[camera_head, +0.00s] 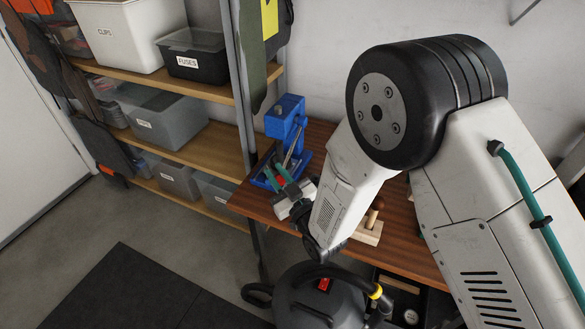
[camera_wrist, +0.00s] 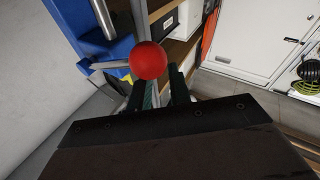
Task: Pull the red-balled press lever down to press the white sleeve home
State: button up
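The blue press (camera_head: 286,118) stands at the far left end of the workbench (camera_head: 405,245), and part of it shows at the upper left of the wrist view (camera_wrist: 75,32). The red ball (camera_wrist: 148,60) of its lever is clear in the wrist view, at the tips of my gripper's green fingers. My gripper (camera_wrist: 156,88) has its fingers apart, with a gap below the ball. In the head view my gripper (camera_head: 278,176) is in front of the press, with a bit of red between the fingers. I cannot tell whether they touch the ball. I cannot make out the white sleeve.
A wooden block with a peg and brown knob (camera_head: 374,215) stands on the bench behind my arm. Shelves with labelled bins (camera_head: 165,112) stand left of the bench. A dark vacuum (camera_head: 322,300) stands on the floor in front. Floor at the left is clear around a black mat (camera_head: 125,290).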

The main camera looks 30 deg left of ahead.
jog(key=o, duration=0.6)
jog(key=shift+r, duration=0.1)
jog(key=shift+d, duration=0.1)
jog(key=v, duration=0.7)
jog(key=shift+s+d, duration=0.2)
jog(key=shift+d, duration=0.05)
